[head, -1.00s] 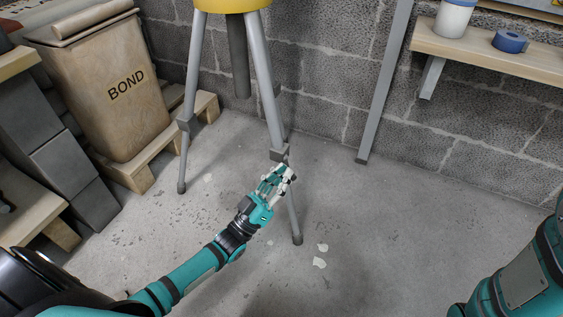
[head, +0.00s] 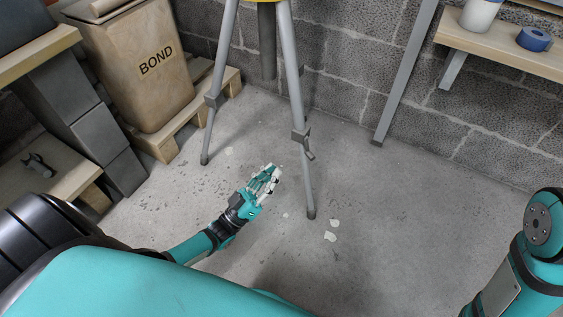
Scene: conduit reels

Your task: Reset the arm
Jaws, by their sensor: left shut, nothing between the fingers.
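My left arm comes in from the lower left in the head view. Its left gripper (head: 269,174) is shut and empty, held above the concrete floor just left of a tripod leg. It looks apart from the leg. The near part of my left arm fills the lower left of the view. My right arm shows at the lower right edge, but its gripper is out of view.
A grey tripod (head: 298,98) stands ahead. A BOND bag (head: 137,68) sits on a wooden pallet (head: 163,149) at left. A shelf (head: 510,50) at upper right holds blue tape (head: 534,39). Floor at centre right is mostly clear, with small pale scraps (head: 330,236).

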